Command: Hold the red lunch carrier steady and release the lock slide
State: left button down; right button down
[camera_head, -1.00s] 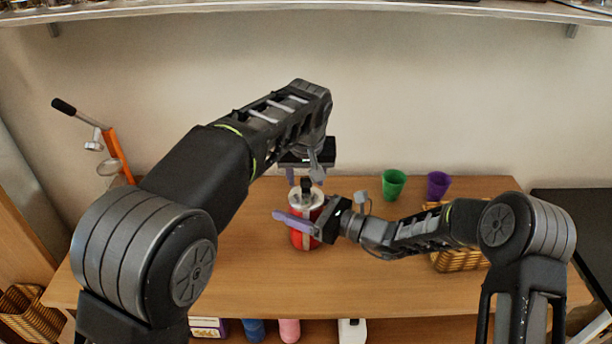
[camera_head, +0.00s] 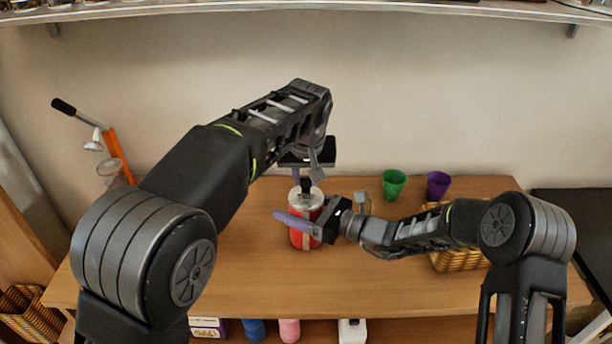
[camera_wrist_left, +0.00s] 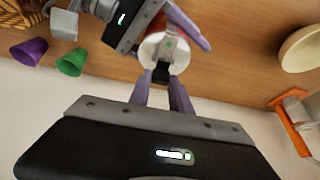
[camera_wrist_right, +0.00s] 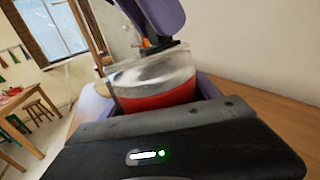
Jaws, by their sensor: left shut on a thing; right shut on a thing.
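The red lunch carrier (camera_head: 302,240) with a pale metal top stands upright on the wooden table. It also shows in the left wrist view (camera_wrist_left: 157,50) and the right wrist view (camera_wrist_right: 165,97). My right gripper (camera_head: 298,222) is shut around its body from the right, with purple fingers on its sides. The dark lock slide (camera_head: 306,186) is at the top of the carrier and shows between the left fingers in the left wrist view (camera_wrist_left: 161,73). My left gripper (camera_wrist_left: 163,90) comes from above and is shut on the lock slide. The exact finger contact is partly hidden.
A green cup (camera_head: 394,183) and a purple cup (camera_head: 438,185) stand at the back right. A wicker basket (camera_head: 458,260) lies under my right arm. An orange press (camera_head: 117,155) stands at the back left. The front middle of the table (camera_head: 380,290) is clear.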

dwell(0.7)
pick_arm(q)
jog(key=shift+s, duration=1.95)
jog(key=c, duration=1.2)
grip_release()
jog(key=shift+o, duration=0.2)
jog(key=shift+r, duration=0.1)
jog(key=v, duration=1.2)
